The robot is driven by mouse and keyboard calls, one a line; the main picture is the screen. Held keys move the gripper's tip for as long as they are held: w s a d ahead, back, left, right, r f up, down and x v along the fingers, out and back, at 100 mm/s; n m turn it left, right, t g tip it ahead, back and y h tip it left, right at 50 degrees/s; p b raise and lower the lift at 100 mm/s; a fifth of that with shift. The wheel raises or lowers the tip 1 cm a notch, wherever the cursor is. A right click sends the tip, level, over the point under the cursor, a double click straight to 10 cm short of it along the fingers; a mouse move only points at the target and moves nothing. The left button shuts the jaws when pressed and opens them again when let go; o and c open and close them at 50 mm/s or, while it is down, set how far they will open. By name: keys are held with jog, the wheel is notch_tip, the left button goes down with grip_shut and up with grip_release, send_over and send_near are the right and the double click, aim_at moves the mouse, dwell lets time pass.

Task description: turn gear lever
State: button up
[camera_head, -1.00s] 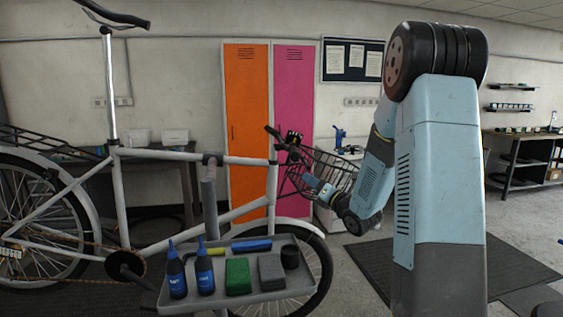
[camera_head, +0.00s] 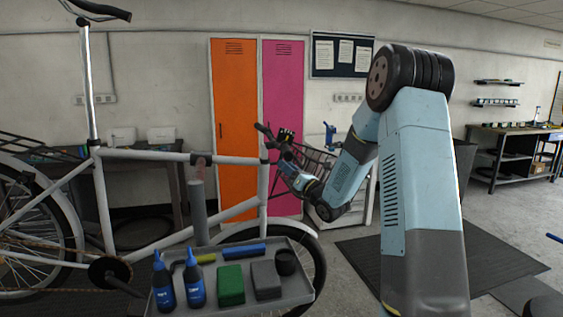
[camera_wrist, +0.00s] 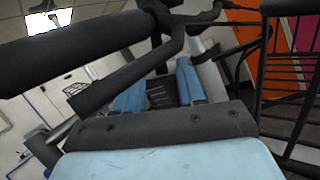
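The white bike's handlebar (camera_head: 268,137) is at the middle of the head view, and my gripper (camera_head: 284,153) is just below and right of it. In the wrist view, my gripper's two blue fingers (camera_wrist: 160,88) are apart with a gap between them. A thick black handlebar grip (camera_wrist: 75,50) crosses the upper left. A thinner dark lever-like bar (camera_wrist: 125,77) runs below it, in front of the fingers. I cannot single out the gear lever, nor tell whether the fingers touch anything.
A black wire basket (camera_head: 318,160) is right behind my gripper; its bars (camera_wrist: 285,85) stand close on the right in the wrist view. A grey tray (camera_head: 300,292) with bottles, sponges and tools is below. Orange (camera_head: 234,120) and pink lockers (camera_head: 283,85) stand behind.

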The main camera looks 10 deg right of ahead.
jog(key=shift+x, duration=2.4)
jog(key=shift+c, duration=0.2)
grip_shut()
jog(key=shift+d, duration=0.15)
